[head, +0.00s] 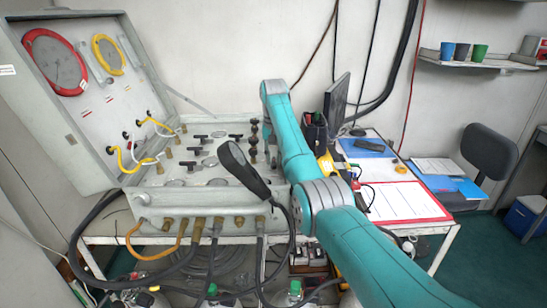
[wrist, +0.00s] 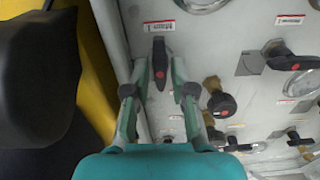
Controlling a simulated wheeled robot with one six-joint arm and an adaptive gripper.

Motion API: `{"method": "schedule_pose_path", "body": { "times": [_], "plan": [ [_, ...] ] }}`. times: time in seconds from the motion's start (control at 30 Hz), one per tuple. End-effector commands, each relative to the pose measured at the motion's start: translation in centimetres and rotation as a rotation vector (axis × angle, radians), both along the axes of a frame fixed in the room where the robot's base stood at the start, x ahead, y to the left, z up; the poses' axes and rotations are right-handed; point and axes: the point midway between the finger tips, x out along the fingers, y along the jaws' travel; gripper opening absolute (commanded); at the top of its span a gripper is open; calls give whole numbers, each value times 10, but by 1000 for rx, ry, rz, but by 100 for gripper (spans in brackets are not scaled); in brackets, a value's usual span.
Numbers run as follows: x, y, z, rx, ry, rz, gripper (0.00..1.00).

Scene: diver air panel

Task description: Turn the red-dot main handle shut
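A black handle with a red dot (wrist: 160,62) stands on the pale panel in the wrist view, under a small red-and-white label. Its long axis runs up and down in the picture. My gripper (wrist: 160,70) is open, with one finger on each side of the handle. A narrow gap seems to show on both sides, but I cannot tell if either finger touches. In the head view my arm reaches over the right side of the open panel case (head: 160,203); my fingertips and this handle cannot be made out there.
Other black handles (wrist: 292,63) and a round knob (wrist: 222,103), also with red dots, sit to the right in the wrist view. A large black object (wrist: 38,75) and a yellow surface (wrist: 95,70) are close on the left.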

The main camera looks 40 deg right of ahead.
Motion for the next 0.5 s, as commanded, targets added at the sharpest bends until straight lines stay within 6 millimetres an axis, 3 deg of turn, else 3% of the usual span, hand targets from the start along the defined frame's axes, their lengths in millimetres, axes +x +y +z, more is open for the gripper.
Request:
{"method": "schedule_pose_path", "body": {
  "times": [0.03,0.1,0.5],
  "plan": [
    [0,0,0,0,0,0,12],
    [0,0,0,0,0,0,0],
    [0,0,0,0,0,-35,0]
  ]
}}
